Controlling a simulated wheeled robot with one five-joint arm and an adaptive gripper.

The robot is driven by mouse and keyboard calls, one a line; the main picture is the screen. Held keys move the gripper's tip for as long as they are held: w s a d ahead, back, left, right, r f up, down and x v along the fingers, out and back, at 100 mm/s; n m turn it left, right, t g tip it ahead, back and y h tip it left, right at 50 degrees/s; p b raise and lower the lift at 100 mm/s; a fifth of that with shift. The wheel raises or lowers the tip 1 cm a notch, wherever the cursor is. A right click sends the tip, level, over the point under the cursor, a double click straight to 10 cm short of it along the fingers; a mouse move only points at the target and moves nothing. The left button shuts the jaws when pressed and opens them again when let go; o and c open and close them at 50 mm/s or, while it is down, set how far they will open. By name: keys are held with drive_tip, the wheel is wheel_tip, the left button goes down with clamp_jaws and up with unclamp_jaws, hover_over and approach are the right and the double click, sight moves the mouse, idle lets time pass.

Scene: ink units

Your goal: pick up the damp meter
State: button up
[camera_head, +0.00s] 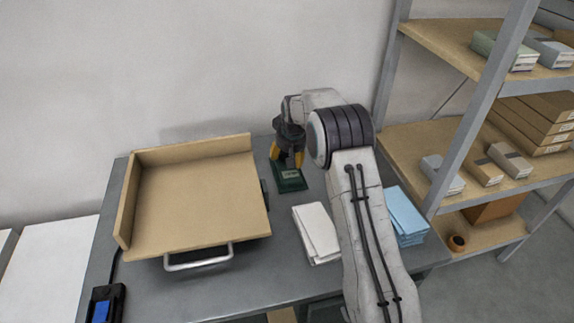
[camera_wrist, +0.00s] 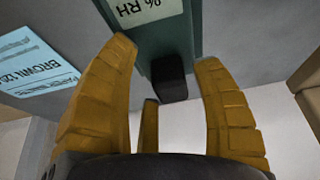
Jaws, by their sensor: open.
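The damp meter appears to be the dark green device (camera_head: 290,183) with a small pale label or display, at the back of the grey table. In the wrist view its green body (camera_wrist: 158,42) fills the top middle, with a pale panel reading "% RH" and a black block (camera_wrist: 169,80) at its near end. My gripper (camera_head: 286,156) is over the device, pointing down. In the wrist view my gripper (camera_wrist: 165,55) is open, its yellow fingers apart on either side of the black block, with nothing held. The device's upper part is partly hidden by my gripper in the head view.
A wooden tray (camera_head: 190,205) with a metal handle stands left of the device. White folded cloths or papers (camera_head: 317,232) and a blue stack (camera_head: 406,216) lie to the right. A black device with a blue screen (camera_head: 104,304) is front left. Shelving (camera_head: 420,150) stands right.

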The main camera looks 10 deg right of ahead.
drive_tip(key=shift+c, duration=0.3)
drive_tip(key=c, duration=0.9)
drive_tip(key=shift+c, duration=0.6)
drive_tip(key=shift+r, duration=0.15)
